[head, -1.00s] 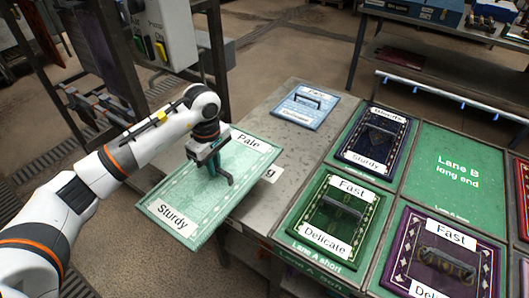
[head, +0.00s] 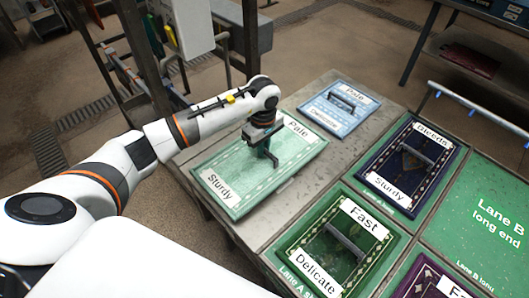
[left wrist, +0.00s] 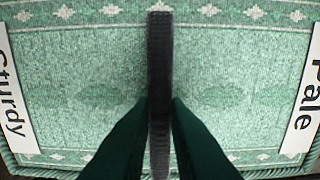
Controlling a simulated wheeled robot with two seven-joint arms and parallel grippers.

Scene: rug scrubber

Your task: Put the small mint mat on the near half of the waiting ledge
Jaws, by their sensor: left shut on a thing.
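The small mint mat (head: 225,182) has a white "Sturdy" label at its near left end and a "Pale" label at its far right end. It is at the near part of the grey waiting ledge (head: 225,228) and looks level there; I cannot tell whether it rests on the surface. My left gripper (head: 268,158) is over the mat's middle, shut on its dark handle. In the left wrist view the mat (left wrist: 235,75) fills the picture, with the dark handle (left wrist: 160,60) between the fingers. My right gripper is not in view.
A small blue mat (head: 335,113) lies on the far part of the ledge, beyond the mint mat. To the right, a green mat (head: 310,240) and a dark blue mat (head: 385,170) lie in green lane bays. A metal frame stands behind my left arm.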

